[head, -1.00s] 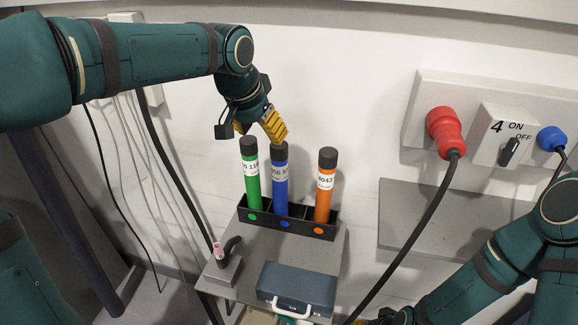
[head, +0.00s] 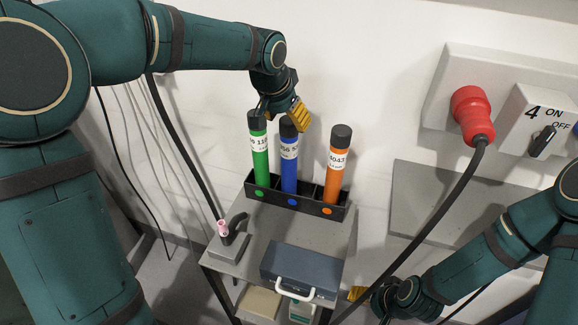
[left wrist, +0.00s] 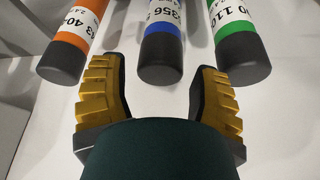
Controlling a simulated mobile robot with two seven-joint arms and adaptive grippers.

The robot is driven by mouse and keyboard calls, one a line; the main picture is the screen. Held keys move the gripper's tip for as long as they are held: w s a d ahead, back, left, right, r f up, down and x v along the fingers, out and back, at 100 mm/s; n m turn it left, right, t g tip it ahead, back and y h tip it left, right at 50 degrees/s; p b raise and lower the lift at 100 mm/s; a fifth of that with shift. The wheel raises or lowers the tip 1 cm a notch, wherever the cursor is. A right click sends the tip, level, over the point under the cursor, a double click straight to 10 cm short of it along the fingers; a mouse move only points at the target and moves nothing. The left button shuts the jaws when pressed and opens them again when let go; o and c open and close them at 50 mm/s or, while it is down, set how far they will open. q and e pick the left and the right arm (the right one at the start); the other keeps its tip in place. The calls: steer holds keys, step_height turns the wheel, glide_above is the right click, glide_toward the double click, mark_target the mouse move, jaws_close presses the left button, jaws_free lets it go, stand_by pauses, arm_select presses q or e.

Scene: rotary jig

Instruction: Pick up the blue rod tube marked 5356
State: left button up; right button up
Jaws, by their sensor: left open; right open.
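The blue rod tube (head: 290,153) stands upright in the middle of a black rack (head: 325,208), with a dark cap and a white label partly reading 56. In the left wrist view its label (left wrist: 162,13) shows 356; the rest is cut off. My left gripper (head: 285,108) is open at the height of its cap. In the left wrist view the cap (left wrist: 160,60) lies between the two spread yellow fingers (left wrist: 156,80), apparently touching neither. My right gripper (head: 360,296) is low near the cart, partly hidden behind its own wrist.
A green tube (head: 260,155) stands close left of the blue one; an orange tube (head: 337,165) stands to its right. The rack is on a grey cart with a blue case (head: 298,268) and a small joystick-like device (head: 230,238). A red plug (head: 472,115) is on the wall.

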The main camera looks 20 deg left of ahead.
arm_select(q)
steer(key=x, duration=0.5)
steer(key=shift+a, duration=0.1)
steer(key=shift+s, duration=0.1)
jaws_close()
